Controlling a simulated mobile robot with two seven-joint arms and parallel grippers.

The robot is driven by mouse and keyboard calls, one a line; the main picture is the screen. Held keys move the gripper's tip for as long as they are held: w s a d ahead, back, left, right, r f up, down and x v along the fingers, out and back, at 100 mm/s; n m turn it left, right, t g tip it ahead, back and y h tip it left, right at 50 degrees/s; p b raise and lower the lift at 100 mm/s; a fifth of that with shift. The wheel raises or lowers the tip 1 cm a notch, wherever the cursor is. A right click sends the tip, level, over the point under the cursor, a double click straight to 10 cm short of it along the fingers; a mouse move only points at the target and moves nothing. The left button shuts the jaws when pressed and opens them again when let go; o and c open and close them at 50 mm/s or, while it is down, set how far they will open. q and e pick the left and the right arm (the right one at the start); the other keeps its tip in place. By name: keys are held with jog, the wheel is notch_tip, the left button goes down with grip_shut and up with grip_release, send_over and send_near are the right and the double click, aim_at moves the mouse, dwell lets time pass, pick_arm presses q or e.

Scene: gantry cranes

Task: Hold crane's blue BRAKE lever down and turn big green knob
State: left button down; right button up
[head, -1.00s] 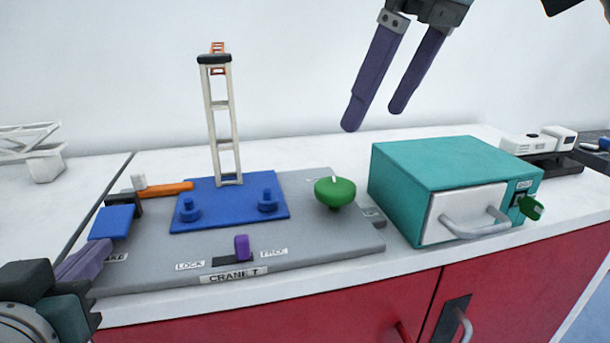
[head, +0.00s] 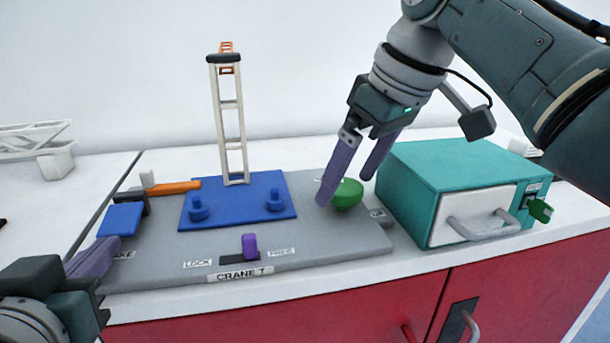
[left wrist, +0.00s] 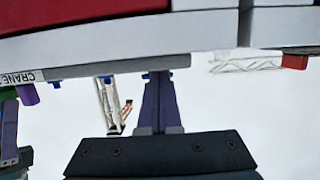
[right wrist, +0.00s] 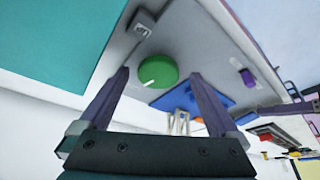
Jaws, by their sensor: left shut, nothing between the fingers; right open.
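The blue BRAKE lever (head: 122,218) is a flat paddle at the left of the grey crane panel (head: 330,248); its label is partly hidden. My left gripper (head: 112,245) is shut and empty, its tips at the lever's near edge; I cannot tell whether they touch it. It also shows shut in the left wrist view (left wrist: 160,78). The big green knob (head: 348,196) sits at the panel's right. My right gripper (head: 345,188) is open, pointing down at the knob. In the right wrist view the knob (right wrist: 158,71), with a white mark, lies between the open fingers, apparently not gripped.
A white crane tower (head: 231,130) stands on a blue plate (head: 236,212) between lever and knob. A purple slider (head: 249,246) sits between LOCK and FREE, nearer FREE. A teal box (head: 450,170) with a handled drawer stands close right of the knob.

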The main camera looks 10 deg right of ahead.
jog(key=shift+w+f, duration=0.15)
jog(key=shift+f, duration=0.3)
jog(key=shift+a, duration=0.15)
jog(key=c, duration=1.4)
jog(key=shift+o, duration=0.2)
